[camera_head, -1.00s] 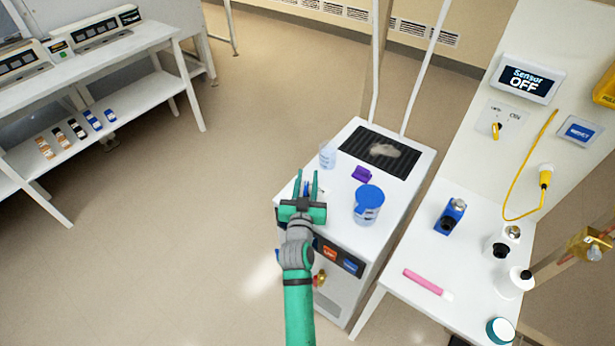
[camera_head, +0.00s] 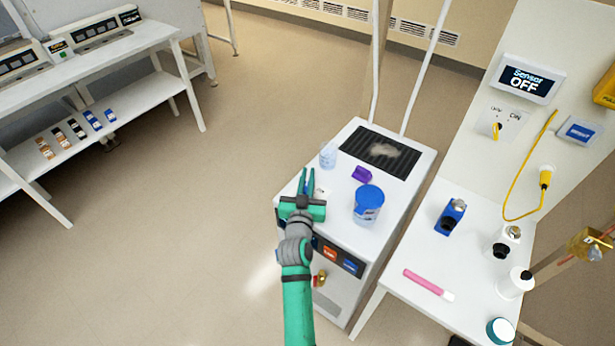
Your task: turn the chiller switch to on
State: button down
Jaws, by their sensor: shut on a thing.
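The chiller, a white cabinet (camera_head: 345,205) with a black top grille, stands at the centre. My gripper (camera_head: 307,178) is over the front left of its top, with its green fingers shut on a small blue part (camera_head: 306,188), apparently the chiller switch's knob. The fingers hide most of it, so its setting cannot be read. A small pale plate (camera_head: 322,193) with dark marks shows just right of the fingers.
A blue-lidded jar (camera_head: 368,204), a purple block (camera_head: 362,174) and a clear beaker (camera_head: 328,155) stand on the chiller near my gripper. At right, a wall panel has a yellow knob (camera_head: 496,131) below a "Sensor OFF" display (camera_head: 528,79). The floor at left is clear.

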jog(key=shift+m+h, duration=0.3)
jog(key=shift+h, duration=0.2)
jog(key=shift+s+d+m+g+h, duration=0.1)
jog(key=shift+d+m+g+h, duration=0.25)
jog(key=shift+m+h, duration=0.5)
jog(key=shift+s+d+m+g+h, duration=0.15)
jog(key=shift+m+g+h, duration=0.25)
jog(key=shift+h, duration=0.85)
jog(key=shift+s+d+m+g+h, duration=0.1)
jog(key=shift+d+m+g+h, duration=0.1)
jog(key=shift+m+g+h, duration=0.35)
jog(key=shift+d+m+g+h, duration=0.2)
jog(key=shift+m+h, duration=0.5)
jog(key=shift+h, duration=0.25)
jog(key=shift+d, duration=0.1)
jog(key=c, duration=1.8)
grip_release()
jog(key=shift+c, duration=0.2)
jog(key=v, duration=1.1)
